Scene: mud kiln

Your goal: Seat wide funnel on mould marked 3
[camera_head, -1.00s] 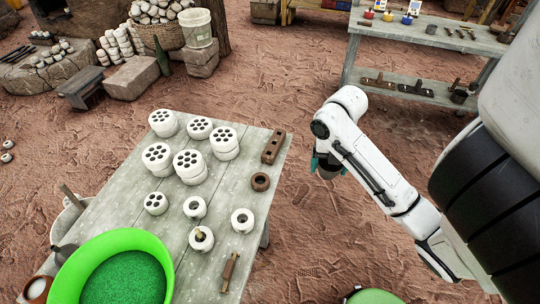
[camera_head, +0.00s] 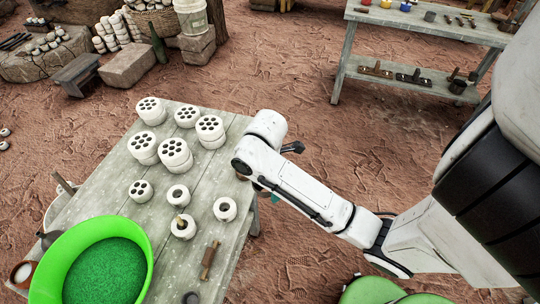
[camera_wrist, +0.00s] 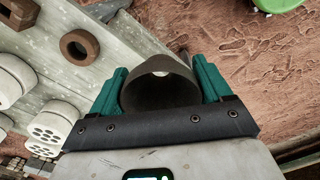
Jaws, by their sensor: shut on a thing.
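My gripper (camera_wrist: 161,72) has teal fingers shut on a dark grey-brown funnel (camera_wrist: 160,92), seen from its open round end in the wrist view. In the head view my arm hides the funnel and most of the gripper, near the table's right edge. White single-hole moulds stand on the table: one at the back (camera_head: 178,193), one at the right (camera_head: 225,209), and one with a wooden peg in it (camera_head: 183,226). White many-holed pieces (camera_head: 174,155) stand behind them, some stacked. I cannot read any mark 3.
The grey plank table (camera_head: 150,228) holds a green tub (camera_head: 140,245) at front left and a wooden tool (camera_head: 210,260). A brown ring (camera_wrist: 80,46) and wooden block (camera_wrist: 18,10) lie on it beside my gripper. A shelf table (camera_head: 420,32) stands behind.

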